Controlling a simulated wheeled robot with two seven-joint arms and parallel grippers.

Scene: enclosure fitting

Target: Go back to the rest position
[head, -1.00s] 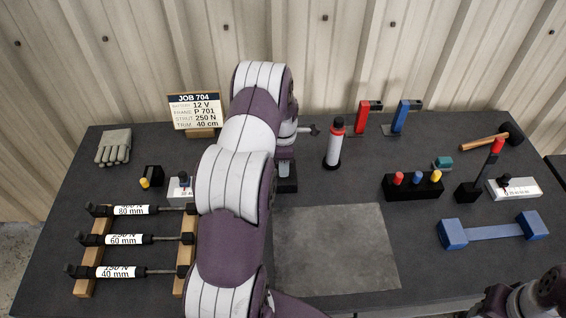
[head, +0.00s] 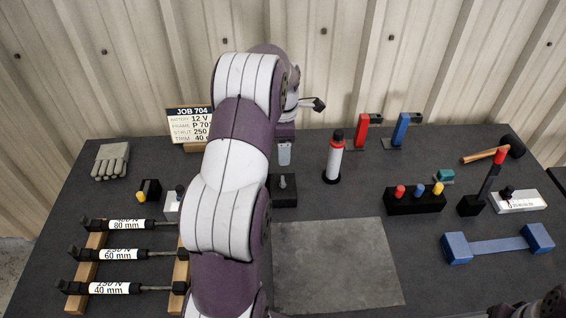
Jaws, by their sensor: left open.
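My left arm rises from the bottom of the head view, left of centre, and bends over at the top. My left gripper (head: 285,154) points down above a black block with an upright metal pin (head: 284,190). Its fingers are small and partly hidden by my arm. It is open, with nothing seen in it, and it appears apart from the block. Only a dark piece of my right arm shows at the bottom right corner; the right gripper is out of view.
Struts lie on a wooden rack (head: 181,272) at left, close to my left arm. A red-white bottle (head: 334,158) stands right of the gripper. A job sign (head: 190,126) is behind the arm. The grey mat (head: 338,265) is bare. A blue bar (head: 498,244) lies at right.

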